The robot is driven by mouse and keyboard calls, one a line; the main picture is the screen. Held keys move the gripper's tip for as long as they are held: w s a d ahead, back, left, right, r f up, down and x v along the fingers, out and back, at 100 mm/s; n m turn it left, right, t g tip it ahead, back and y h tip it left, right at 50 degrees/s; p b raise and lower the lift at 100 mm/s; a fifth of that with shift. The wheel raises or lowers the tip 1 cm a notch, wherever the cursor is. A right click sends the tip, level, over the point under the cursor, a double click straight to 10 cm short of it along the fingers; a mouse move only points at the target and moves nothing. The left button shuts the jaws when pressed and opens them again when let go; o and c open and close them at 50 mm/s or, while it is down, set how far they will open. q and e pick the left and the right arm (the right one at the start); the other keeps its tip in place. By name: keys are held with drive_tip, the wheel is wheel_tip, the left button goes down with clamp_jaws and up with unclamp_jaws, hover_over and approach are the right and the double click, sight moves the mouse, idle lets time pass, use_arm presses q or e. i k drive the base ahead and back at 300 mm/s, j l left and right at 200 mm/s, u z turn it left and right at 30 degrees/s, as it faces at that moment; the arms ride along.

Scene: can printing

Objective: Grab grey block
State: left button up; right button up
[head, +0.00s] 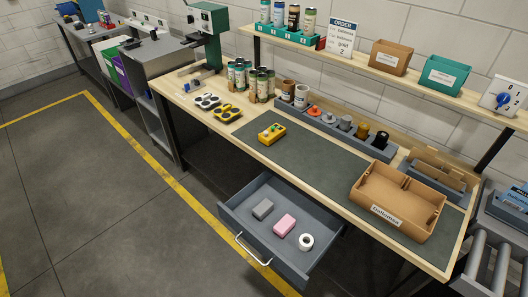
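The grey block (263,209) lies in the open grey drawer (247,236) that sticks out below the workbench front. It sits in the left part of the drawer, apart from the pink block (284,225) to its right. A white ring-shaped roll (306,242) lies further right in the same drawer. Neither of my grippers shows in the head view.
The workbench (226,143) stands above and behind the drawer. On it are a yellow device (271,134), a brown tray (398,200), and several cans at the back left. A shelf (345,66) runs along the wall. The floor (110,200) left of the drawer is clear.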

sight(265, 207)
drive_tip(key=i+j+z, duration=0.2)
drive_tip(key=i+j, duration=0.3)
drive_tip(key=i, duration=0.3)
drive_tip(key=i+j+z, duration=0.15)
drive_tip(key=i+j, duration=0.5)
drive_tip(key=i, duration=0.15)
